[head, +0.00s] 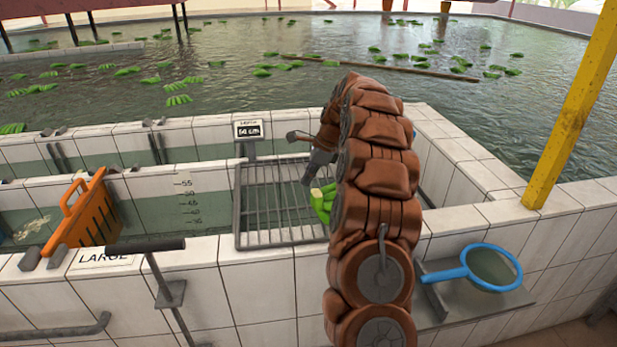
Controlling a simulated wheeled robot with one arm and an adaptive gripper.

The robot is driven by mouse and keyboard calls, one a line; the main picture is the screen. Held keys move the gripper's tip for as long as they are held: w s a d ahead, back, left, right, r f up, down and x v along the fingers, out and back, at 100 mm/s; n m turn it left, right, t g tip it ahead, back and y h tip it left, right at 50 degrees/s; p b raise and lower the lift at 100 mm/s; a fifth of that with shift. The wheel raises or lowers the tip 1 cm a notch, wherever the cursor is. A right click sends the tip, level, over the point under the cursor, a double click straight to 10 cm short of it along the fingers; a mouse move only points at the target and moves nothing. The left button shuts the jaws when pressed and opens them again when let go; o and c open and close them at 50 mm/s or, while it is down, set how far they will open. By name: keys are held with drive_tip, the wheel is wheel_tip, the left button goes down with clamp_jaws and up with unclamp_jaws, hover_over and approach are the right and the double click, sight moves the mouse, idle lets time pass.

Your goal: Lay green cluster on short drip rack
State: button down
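The short drip rack (262,238) is a grey metal grid on the white tiled wall, over the water channel. A green cluster (324,203) with a pale cut end is at the rack's right side, partly hidden behind my brown padded arm. I cannot tell whether it rests fully on the bars. My gripper (307,181) is dark grey and points down just above and left of the cluster's cut end. Its fingers are small and partly hidden by my arm, so I cannot see whether they are open or touch the cluster.
An orange slotted divider (92,215) stands in the channel at left, behind a LARGE label (104,258). A small depth display (248,130) stands behind the rack. A blue-handled scoop (490,268) lies at right near a yellow post (572,110). Green clusters float in the pool behind.

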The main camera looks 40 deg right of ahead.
idle(0.3)
drive_tip(key=c, duration=1.4)
unclamp_jaws()
drive_tip(key=shift+f, duration=0.1)
drive_tip(key=v, duration=1.2)
drive_tip(key=shift+a, duration=0.1)
